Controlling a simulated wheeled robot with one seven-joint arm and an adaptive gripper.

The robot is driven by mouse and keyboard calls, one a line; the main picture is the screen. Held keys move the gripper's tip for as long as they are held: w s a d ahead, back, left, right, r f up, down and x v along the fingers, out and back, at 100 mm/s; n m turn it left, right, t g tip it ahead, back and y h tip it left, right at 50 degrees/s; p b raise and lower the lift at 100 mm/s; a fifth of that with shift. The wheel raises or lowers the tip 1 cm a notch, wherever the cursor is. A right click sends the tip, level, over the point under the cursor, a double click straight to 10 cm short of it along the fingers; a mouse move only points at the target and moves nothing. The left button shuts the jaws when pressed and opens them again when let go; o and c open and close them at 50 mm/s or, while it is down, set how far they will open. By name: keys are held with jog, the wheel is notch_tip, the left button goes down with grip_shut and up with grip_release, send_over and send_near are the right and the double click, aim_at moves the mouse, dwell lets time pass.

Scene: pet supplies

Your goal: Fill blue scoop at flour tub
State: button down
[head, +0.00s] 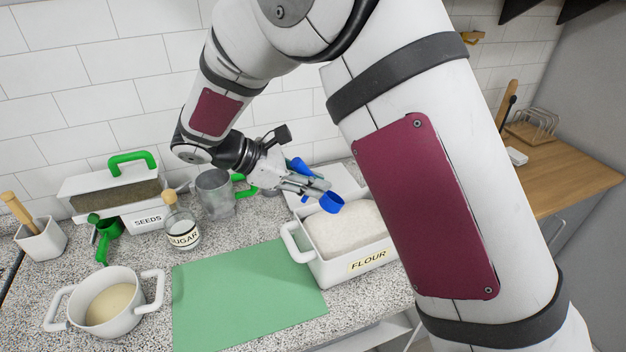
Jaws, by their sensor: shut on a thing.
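My gripper (318,188) is shut on the blue scoop (332,203), with blue parts showing on both sides of the fingers. The scoop's cup is over the back left part of the white flour tub (313,265), close to the flour (350,228). I cannot tell whether the cup touches the flour or what is inside it. The tub is labelled FLOUR and holds a heaped white mass. My own arm hides the tub's right end.
A green mat (245,300) lies clear left of the tub. A white pot (110,303) stands front left. Behind are a sugar jar (182,230), a grey jug (214,195), a green scoop (104,236), a seeds bin (113,190) and a utensil pot (41,240).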

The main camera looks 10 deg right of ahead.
aim_at(324, 198)
jog(key=shift+f+b, duration=2)
jog(key=shift+f, duration=4.95)
jog(key=shift+w+d, duration=1.05)
jog(key=shift+d, duration=2.95)
jog(key=shift+h, duration=0.4)
jog(key=shift+s+a+r+p, duration=0.1)
jog(key=shift+r+p, duration=0.2)
jog(key=shift+r, duration=0.9)
jog(key=shift+w+a+r+p, duration=0.15)
jog(key=shift+r+p, duration=0.2)
jog(key=shift+r, duration=0.85)
jog(key=shift+s+a+r+p, duration=0.15)
jog(key=shift+r+p, duration=0.15)
jog(key=shift+r, duration=0.9)
jog(key=shift+s+a+r+t+h+b, duration=0.15)
jog(key=shift+a+r+t+h+b, duration=0.15)
jog(key=shift+a+h, duration=0.45)
jog(key=shift+s+a+r+t+h+b, duration=0.1)
jog(key=shift+a+r+t+h+b, duration=0.1)
jog(key=shift+a+r+h+b, duration=0.45)
jog(key=shift+s+a+m+h, duration=0.2)
jog(key=shift+a+h, duration=0.25)
jog(key=shift+h, duration=0.3)
jog(key=shift+s+a+m+h, duration=0.15)
jog(key=shift+a+h, duration=0.25)
jog(key=shift+h, duration=0.35)
